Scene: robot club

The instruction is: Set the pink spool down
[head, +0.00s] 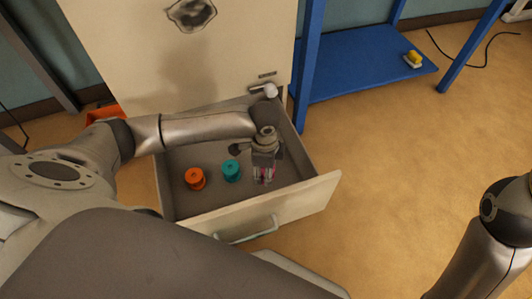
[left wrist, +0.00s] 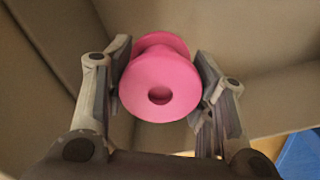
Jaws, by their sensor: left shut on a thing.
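The pink spool (left wrist: 160,85) sits between the two fingers of my left gripper (left wrist: 160,92) in the left wrist view, with its hollow end facing the camera. In the head view my left gripper (head: 264,177) points down inside the open drawer (head: 300,190), toward its right side, and is shut on the spool. Only a bit of pink shows there between the fingers. I cannot tell whether the spool touches the drawer floor. My right gripper is not in view; only part of my right arm shows at the lower right.
A teal spool (head: 231,170) and an orange spool (head: 195,178) stand in the drawer, left of my left gripper. The drawer front with its handle (head: 248,232) faces me. A blue shelf (head: 355,65) stands at the back right, with a small yellow object (head: 413,58) on it.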

